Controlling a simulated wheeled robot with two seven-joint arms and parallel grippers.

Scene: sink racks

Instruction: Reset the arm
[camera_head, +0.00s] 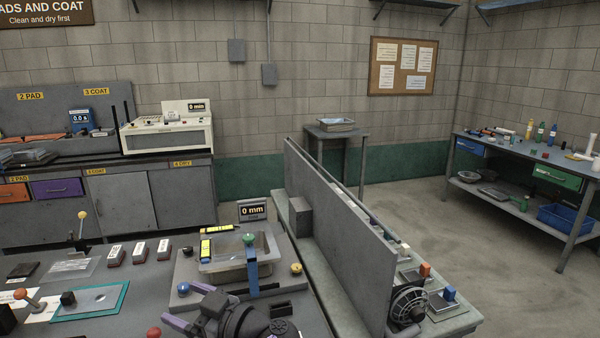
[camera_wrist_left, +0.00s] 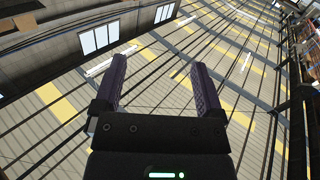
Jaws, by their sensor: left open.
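My left gripper (camera_head: 180,303) is at the bottom of the head view, with its purple fingers pointing left over the front of the grey workbench. In the left wrist view the two fingers of my left gripper (camera_wrist_left: 158,62) stand wide apart with nothing between them. In the head view the gripper is just in front of a board (camera_head: 180,270) that carries a clear tray (camera_head: 239,272) and a blue upright with a green knob. My right gripper does not show in either view.
A tall grey panel (camera_head: 335,235) stands right of the gripper. Open floor (camera_head: 490,250) lies beyond the panel.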

